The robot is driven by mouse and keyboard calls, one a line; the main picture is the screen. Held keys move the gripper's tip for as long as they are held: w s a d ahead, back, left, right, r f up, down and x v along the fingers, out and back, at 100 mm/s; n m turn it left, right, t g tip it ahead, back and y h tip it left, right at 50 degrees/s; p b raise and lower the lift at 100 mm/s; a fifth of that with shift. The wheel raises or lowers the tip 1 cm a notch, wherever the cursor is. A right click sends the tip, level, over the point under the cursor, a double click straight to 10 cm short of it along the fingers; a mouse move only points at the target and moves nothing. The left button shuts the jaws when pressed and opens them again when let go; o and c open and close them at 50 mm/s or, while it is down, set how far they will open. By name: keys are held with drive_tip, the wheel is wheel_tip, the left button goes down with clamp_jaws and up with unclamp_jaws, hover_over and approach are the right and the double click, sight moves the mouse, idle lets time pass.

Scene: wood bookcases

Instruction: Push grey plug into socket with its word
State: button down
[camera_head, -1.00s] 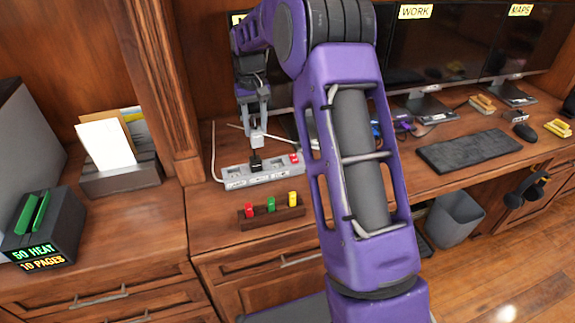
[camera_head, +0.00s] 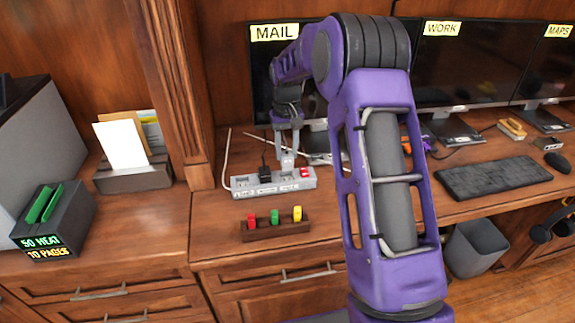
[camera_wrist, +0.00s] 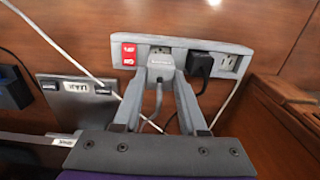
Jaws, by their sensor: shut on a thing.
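My gripper (camera_head: 288,158) is shut on a small light-grey plug (camera_wrist: 160,66), with one finger on each side of it in the wrist view. The grey power strip (camera_head: 240,188) lies on the desk. The plug is at the strip, between the red switches (camera_wrist: 129,53) and a black plug (camera_wrist: 200,62). A socket shows partly behind the grey plug; I cannot tell whether its prongs are in it. Words along the strip's front are too small to read.
A wooden holder (camera_head: 272,231) with red, green and yellow pieces stands in front of the strip. Monitors labelled MAIL (camera_head: 274,32) and WORK (camera_head: 442,28) stand behind. A white cable (camera_head: 226,160) runs left of the strip. The wooden pillar (camera_head: 178,90) is further left.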

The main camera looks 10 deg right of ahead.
sight(287, 163)
drive_tip(key=shift+f, duration=2.2)
drive_tip(key=shift+f+b, duration=0.1)
drive_tip(key=shift+b, duration=0.2)
drive_tip(key=shift+f, duration=0.15)
drive_tip(key=shift+c, duration=2.3)
unclamp_jaws()
wheel_tip(287, 163, up, 12)
drive_tip(key=shift+r+p, duration=0.25)
drive_tip(key=shift+p, duration=0.65)
